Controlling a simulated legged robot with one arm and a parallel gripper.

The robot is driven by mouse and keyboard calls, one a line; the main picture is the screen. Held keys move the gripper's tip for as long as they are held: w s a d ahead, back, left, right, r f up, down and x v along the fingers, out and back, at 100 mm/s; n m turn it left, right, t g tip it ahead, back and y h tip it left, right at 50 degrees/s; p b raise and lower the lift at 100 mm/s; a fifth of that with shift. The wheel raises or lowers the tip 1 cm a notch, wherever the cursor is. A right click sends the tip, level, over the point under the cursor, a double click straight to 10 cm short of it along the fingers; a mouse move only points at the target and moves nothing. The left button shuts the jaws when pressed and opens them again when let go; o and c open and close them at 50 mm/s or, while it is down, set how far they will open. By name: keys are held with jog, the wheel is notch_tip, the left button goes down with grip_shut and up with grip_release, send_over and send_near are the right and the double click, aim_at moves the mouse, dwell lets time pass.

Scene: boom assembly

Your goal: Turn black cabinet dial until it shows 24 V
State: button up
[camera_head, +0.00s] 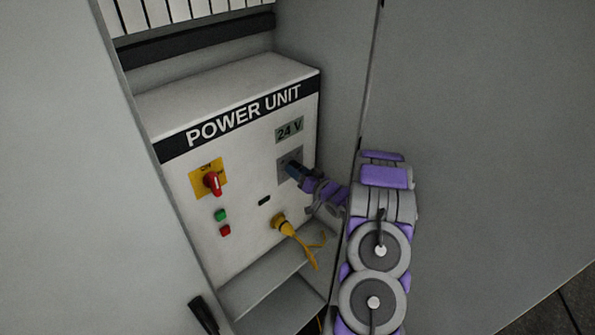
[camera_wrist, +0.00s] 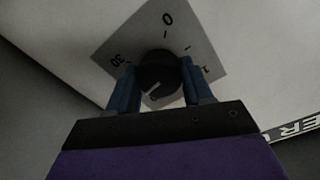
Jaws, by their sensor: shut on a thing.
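The black dial (camera_wrist: 158,72) sits on a grey square plate (camera_wrist: 196,45) with printed marks, among them 0 and 30. Its pale pointer line is turned toward the lower left in the wrist view. My gripper (camera_wrist: 157,88) has its blue fingers on both sides of the dial, shut on it. In the head view my gripper (camera_head: 297,172) reaches the dial plate (camera_head: 285,160) from the right and hides most of the dial. The display (camera_head: 289,130) above the plate reads 24 V.
The white power unit (camera_head: 250,190) stands inside a grey cabinet. Its front also has a red switch (camera_head: 212,183), a green button (camera_head: 221,215), a red button (camera_head: 225,230) and a yellow plug (camera_head: 284,226) with a cable. The cabinet's right wall is close to my arm.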

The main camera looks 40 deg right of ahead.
jog(key=o, duration=1)
jog(key=shift+w+d, duration=0.1)
jog(key=shift+d, duration=0.15)
jog(key=shift+o, duration=0.2)
jog(key=shift+s+a, duration=0.1)
jog(key=shift+s, duration=0.1)
jog(key=s+d+b, duration=0.1)
jog(key=s+b, duration=0.2)
jog(key=s, duration=1.4)
jog(key=shift+d, duration=0.1)
